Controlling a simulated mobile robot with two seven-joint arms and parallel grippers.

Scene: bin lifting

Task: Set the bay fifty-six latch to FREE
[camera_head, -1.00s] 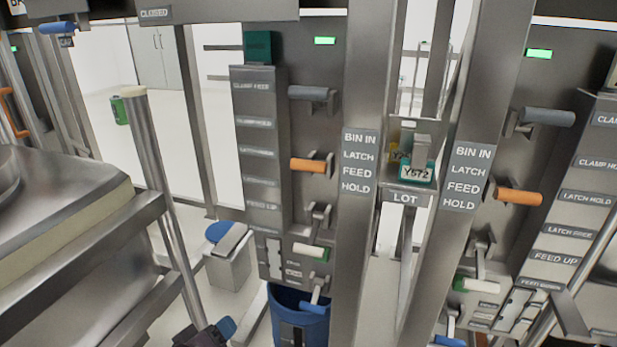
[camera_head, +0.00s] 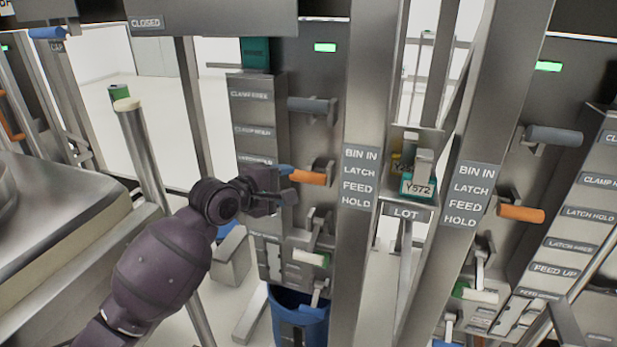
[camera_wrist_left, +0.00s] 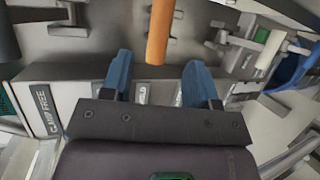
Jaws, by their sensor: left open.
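The left panel carries an orange lever handle (camera_head: 307,177) that sticks out to the left, roughly level. My left gripper (camera_head: 287,184) is open beside its free end, with blue fingertips above and below it. In the left wrist view the orange handle (camera_wrist_left: 158,35) points in toward the gap between the two blue fingers (camera_wrist_left: 158,80); I cannot tell whether they touch. The label strip left of the lever is partly hidden by my gripper. No bay number is readable. My right gripper is not in view.
A grey lever (camera_head: 312,104) sits above the orange one, a white-ended lever (camera_head: 310,257) below. A second panel at the right has another orange lever (camera_head: 520,213). A post with a sign (camera_head: 359,178) stands just right. A blue bin (camera_head: 298,318) is underneath.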

